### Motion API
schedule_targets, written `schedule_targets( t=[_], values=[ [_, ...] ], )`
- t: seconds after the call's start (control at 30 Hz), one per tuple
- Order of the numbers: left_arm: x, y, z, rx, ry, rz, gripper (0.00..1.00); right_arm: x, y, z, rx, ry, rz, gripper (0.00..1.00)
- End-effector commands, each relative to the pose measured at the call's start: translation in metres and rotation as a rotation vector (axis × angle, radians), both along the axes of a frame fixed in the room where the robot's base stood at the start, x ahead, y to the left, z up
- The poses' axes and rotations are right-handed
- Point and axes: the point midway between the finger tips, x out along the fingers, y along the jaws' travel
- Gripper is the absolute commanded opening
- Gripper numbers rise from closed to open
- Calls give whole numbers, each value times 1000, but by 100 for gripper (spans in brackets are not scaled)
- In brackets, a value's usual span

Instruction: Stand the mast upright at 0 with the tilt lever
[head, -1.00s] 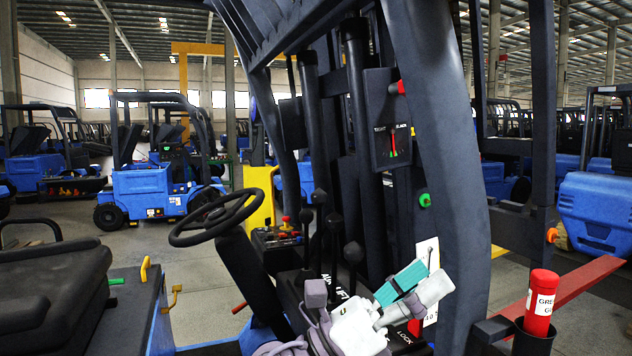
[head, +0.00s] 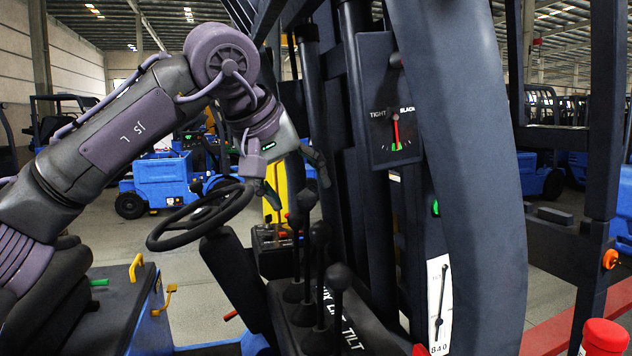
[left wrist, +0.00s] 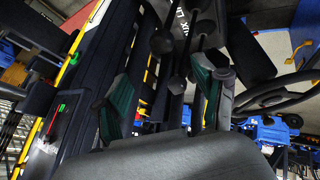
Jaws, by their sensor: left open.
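The tilt lever (head: 340,277) is the nearest black-knobbed lever in the row, beside the word TILT, in the head view. The dark mast (head: 370,180) rises behind the levers; I cannot tell its exact angle. A white plate (head: 439,300) with a thin dark pointer and small numbers at its bottom is on the right; its reading is too small to tell. My left gripper (head: 297,182) is open, above the far end of the lever row and away from the tilt lever. In the left wrist view its teal fingers (left wrist: 158,98) are apart, with lever knobs around and beyond them.
The steering wheel (head: 200,217) is left of the levers, under my left arm. A red cylinder (head: 604,337) is at lower right. Blue forklifts stand behind.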

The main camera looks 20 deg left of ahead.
Motion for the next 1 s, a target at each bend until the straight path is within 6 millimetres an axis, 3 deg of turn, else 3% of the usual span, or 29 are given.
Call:
schedule_targets(
  t=[0.37, 0.47, 0.73, 1.0],
  values=[
    [34, -10, -49, 1, 1, 2, 71, -66, 3, -33, -1, 95, 2, 71],
    [46, -13, -61, 1, 4, 0, 71, -63, 7, -35, 5, 90, 2, 71],
    [67, -19, -85, 0, 1, 0, 71, -20, 10, -31, 12, 24, 2, 71],
    [71, -21, -90, -1, 0, 0, 71, -34, 7, -32, 6, 46, 2, 71]
  ],
)
